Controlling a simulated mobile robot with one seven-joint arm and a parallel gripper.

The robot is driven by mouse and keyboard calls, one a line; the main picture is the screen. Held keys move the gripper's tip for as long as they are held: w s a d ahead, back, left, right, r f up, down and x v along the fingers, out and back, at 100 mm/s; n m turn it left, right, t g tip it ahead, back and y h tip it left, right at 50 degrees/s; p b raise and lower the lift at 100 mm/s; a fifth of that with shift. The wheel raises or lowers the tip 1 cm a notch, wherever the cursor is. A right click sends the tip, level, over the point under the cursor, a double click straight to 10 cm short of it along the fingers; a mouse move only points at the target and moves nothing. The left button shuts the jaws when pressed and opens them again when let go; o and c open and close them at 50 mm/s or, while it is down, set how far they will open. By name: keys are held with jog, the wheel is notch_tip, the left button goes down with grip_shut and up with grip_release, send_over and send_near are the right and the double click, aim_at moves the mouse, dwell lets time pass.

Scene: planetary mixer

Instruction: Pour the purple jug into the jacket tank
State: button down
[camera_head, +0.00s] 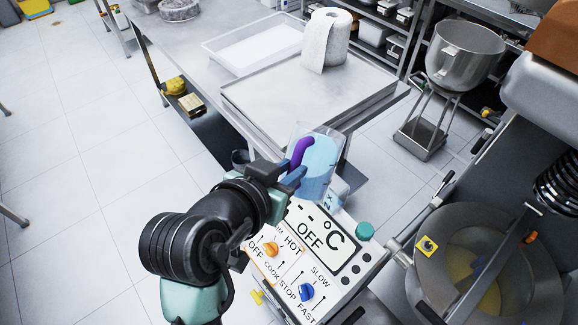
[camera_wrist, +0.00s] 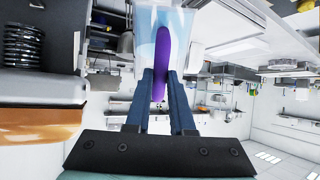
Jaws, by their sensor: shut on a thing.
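The jug is clear with a purple handle (camera_head: 301,150) and pale blue contents (camera_head: 320,165). My gripper (camera_head: 288,178) is shut on the handle and holds the jug in the air beside the control panel. In the wrist view the purple handle (camera_wrist: 162,62) lies between the two blue fingers (camera_wrist: 160,95), with the jug body behind it. The jacket tank (camera_head: 485,270) is the large round metal bowl at the lower right, with something yellowish inside. The jug is to the left of the tank and apart from it. The jug's underside is partly hidden by my arm.
A steel table (camera_head: 300,95) with a paper roll (camera_head: 328,40) and white tray (camera_head: 255,45) is behind. A mixing bowl (camera_head: 464,55) stands on a frame at the upper right.

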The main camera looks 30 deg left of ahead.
jog(key=shift+w+r+p, duration=0.15)
jog(key=shift+r+p, duration=0.35)
jog(key=shift+p, duration=0.3)
jog(key=shift+f, duration=0.15)
jog(key=shift+w+r+g+p, duration=0.4)
jog(key=shift+g+p, duration=0.3)
jog(key=shift+p, duration=1.4)
dwell(5.0)
